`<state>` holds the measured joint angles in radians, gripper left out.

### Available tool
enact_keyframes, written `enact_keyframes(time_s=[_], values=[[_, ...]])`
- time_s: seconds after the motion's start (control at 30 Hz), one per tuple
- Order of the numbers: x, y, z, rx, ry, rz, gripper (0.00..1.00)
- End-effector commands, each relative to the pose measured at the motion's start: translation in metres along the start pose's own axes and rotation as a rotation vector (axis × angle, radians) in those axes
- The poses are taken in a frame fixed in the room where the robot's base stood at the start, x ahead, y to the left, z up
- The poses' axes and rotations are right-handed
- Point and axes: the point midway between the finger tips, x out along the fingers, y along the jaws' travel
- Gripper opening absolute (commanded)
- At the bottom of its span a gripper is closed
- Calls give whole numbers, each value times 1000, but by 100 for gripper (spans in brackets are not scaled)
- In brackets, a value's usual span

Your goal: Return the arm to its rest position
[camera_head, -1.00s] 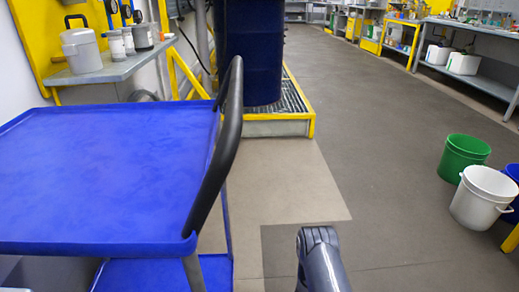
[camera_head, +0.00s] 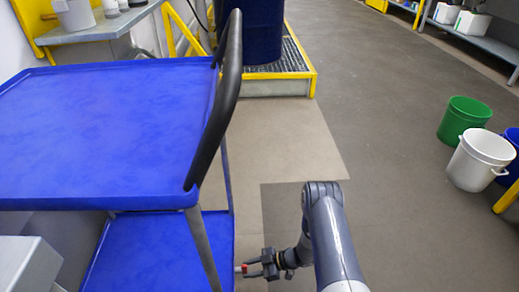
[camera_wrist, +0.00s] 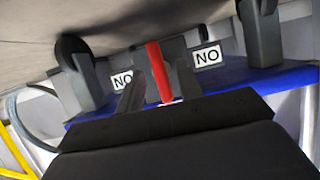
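My gripper (camera_head: 246,268) is low in the head view, at the right side of the blue cart's lower shelf (camera_head: 213,235). It points left, and a small red piece shows at its tip. In the wrist view two dark grey fingers (camera_wrist: 158,88) stand apart with a red bar (camera_wrist: 157,70) between or just beyond them. I cannot tell whether they grip it. My arm comes up from the bottom edge of the head view and bends down to the gripper.
The blue cart (camera_head: 105,110) with a black handle (camera_head: 228,100) fills the left. A dark blue drum (camera_head: 248,30) stands behind on a yellow-edged grate. Green (camera_head: 465,118) and white buckets (camera_head: 480,158) are at the right. The middle floor is clear.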

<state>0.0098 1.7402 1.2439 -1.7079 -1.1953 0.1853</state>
Motion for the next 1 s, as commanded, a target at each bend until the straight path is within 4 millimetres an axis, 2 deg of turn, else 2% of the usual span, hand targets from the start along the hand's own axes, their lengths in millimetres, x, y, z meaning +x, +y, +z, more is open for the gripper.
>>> enact_keyframes(time_s=[0.03,0.13,1.0], values=[[13,-1,3,-2,-1,-5,35],[28,-1,2,-8,-1,1,35],[24,0,0,-514,0,214,35]])
